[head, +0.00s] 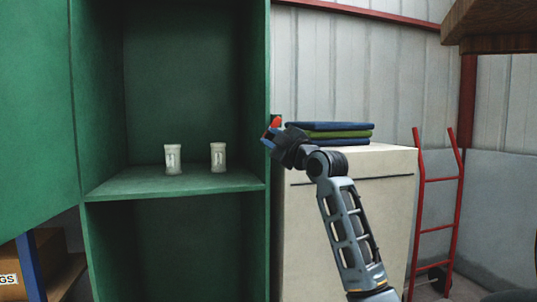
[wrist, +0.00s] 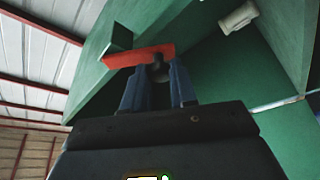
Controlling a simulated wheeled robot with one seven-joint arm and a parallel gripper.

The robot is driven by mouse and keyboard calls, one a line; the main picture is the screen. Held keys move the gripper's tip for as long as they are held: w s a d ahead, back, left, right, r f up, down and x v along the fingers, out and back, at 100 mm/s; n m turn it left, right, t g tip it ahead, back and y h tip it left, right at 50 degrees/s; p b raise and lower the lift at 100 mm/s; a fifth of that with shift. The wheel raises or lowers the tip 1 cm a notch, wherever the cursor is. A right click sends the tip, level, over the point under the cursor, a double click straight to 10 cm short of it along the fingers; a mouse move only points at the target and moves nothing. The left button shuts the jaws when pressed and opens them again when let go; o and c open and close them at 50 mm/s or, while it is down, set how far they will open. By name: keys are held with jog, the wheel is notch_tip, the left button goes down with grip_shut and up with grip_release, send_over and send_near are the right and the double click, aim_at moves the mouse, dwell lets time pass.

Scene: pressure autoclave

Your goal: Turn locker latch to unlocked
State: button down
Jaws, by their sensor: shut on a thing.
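The red locker latch (head: 277,121) is on the right edge of the open green locker (head: 195,292) in the head view. In the wrist view the latch is a red bar (wrist: 136,56), slightly tilted, by a small green block. My gripper (head: 269,138) is at the locker's right edge, touching the latch area. In the wrist view the blue fingers of my gripper (wrist: 158,76) are shut on a dark knob at the bar. The fingers partly hide the knob. The latch's locked or unlocked position cannot be told.
Two white jars (head: 172,159) (head: 218,157) stand on the locker shelf (head: 130,183). The green door (head: 32,110) stands open at left. A cream cabinet (head: 385,220) with folded cloths (head: 335,132) is on the right. A red hand truck (head: 440,180) stands beyond it.

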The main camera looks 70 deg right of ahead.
jog(key=shift+s+d+f+n+g+y+b, duration=0.25)
jog(key=shift+s+d+n+y+b, duration=0.15)
jog(key=shift+n+b, duration=0.65)
jog(key=shift+s+d+f+n+g+y+b, duration=0.1)
jog(key=shift+s+d+n+g+y+b, duration=0.35)
jog(key=shift+n, duration=1.05)
jog(key=shift+s+d+f+n+g+y+b, duration=0.1)
jog(key=shift+s+d+f+n+y+b, duration=0.2)
jog(key=shift+n+b, duration=0.8)
jog(key=shift+s+r+n, duration=0.1)
jog(key=shift+r+n, duration=0.05)
jog(key=shift+n, duration=0.1)
jog(key=c, duration=0.9)
grip_release()
jog(key=shift+s, duration=0.15)
jog(key=v, duration=0.7)
jog(key=shift+s+a+p, duration=0.2)
jog(key=shift+s+p, duration=0.05)
jog(key=shift+p, duration=0.05)
